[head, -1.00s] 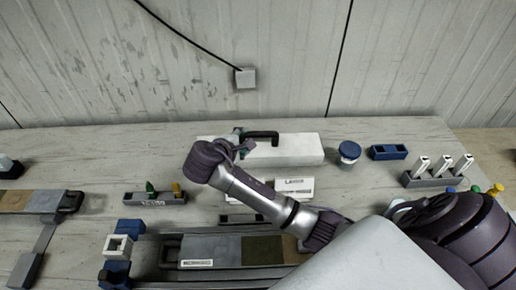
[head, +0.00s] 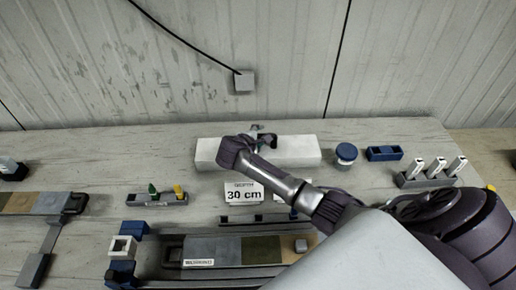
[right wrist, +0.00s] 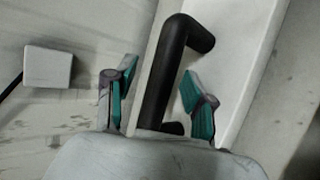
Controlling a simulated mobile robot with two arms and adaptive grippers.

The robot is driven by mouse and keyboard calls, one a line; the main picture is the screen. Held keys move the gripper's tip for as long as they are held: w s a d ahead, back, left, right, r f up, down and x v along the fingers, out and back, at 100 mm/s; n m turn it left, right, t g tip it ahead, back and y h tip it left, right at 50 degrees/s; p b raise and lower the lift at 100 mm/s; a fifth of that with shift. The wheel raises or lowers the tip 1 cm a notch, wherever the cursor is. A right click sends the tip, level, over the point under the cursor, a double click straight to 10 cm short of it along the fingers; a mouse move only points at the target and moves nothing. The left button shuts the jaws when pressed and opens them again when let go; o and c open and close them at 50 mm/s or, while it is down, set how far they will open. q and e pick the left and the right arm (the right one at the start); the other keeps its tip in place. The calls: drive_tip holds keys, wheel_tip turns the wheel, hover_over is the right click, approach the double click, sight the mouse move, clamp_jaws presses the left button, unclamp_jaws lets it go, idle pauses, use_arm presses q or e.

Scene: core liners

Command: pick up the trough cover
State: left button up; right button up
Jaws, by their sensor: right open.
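The trough cover (head: 300,150) is a long white block at the back of the bench, with a black bar handle (right wrist: 163,80) on top. My right gripper (head: 262,137) is over the cover at the handle and hides most of it in the head view. In the right wrist view my right gripper (right wrist: 159,72) is open, with one teal-padded finger on each side of the handle. I see gaps between the pads and the bar. My left gripper is not in view.
A blue-lidded jar (head: 346,154) and a blue block (head: 384,153) stand right of the cover. A rack of white-topped pieces (head: 428,178) is farther right. A "30 cm" card (head: 243,196) and a long tray (head: 172,252) lie in front. The wall is close behind.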

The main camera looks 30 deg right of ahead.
clamp_jaws()
drive_tip(key=shift+r, duration=0.1)
idle(0.5)
